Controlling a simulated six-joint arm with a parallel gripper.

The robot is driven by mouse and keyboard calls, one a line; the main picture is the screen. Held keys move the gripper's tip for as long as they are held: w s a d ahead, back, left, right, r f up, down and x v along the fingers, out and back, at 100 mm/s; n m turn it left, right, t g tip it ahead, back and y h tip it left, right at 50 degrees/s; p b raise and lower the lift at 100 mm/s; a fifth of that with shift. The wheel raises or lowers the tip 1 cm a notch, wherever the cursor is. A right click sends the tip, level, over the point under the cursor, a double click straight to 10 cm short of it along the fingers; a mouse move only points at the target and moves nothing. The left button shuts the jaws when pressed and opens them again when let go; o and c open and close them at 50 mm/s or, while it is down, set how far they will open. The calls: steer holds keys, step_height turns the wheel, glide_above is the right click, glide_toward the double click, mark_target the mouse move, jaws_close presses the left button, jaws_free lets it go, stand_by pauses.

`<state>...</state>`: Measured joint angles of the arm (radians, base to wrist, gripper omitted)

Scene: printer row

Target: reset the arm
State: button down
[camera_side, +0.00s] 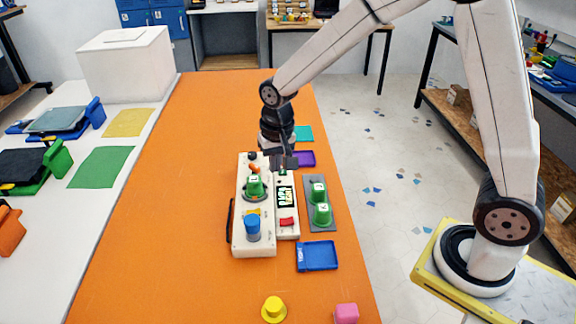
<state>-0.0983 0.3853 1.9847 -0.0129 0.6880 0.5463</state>
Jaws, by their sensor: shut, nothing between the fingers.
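My gripper (284,163) is shut and empty. It points down over the far end of a white device (256,243) on the orange table (150,219). The device carries a green piece (254,186), a blue cylinder (252,229), a small screen (285,197) and a red button (287,221). Whether the fingertips touch the device, I cannot tell. My arm reaches in from the right and bends down to the gripper.
A grey plate with two green pieces (322,214) lies right of the device. A blue tray (318,256), a purple tray (304,159), a yellow knob (273,310) and a pink cube (346,313) lie around it. The table's left part is clear.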

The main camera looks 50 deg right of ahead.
steer(key=s+d+n, duration=0.2)
steer(key=s, duration=0.5)
steer(key=s+d+n+t, duration=0.1)
steer(key=s+d+n, duration=0.1)
steer(key=s, duration=0.4)
steer(key=shift+s+f+n+t, duration=0.3)
steer(key=shift+s+f+n, duration=0.05)
steer(key=shift+n, duration=0.15)
steer(key=c, duration=1.1)
jaws_free()
steer(key=o, duration=0.7)
steer(key=shift+w, duration=0.4)
steer(key=n+g, duration=0.3)
steer(key=n, duration=0.6)
glide_above(248, 213)
step_height(248, 213, down, 8)
steer(key=shift+w+f, duration=0.1)
steer(key=shift+f, duration=0.05)
steer(key=shift+f, duration=0.1)
steer(key=shift+f, duration=3.8)
steer(key=shift+c, duration=0.2)
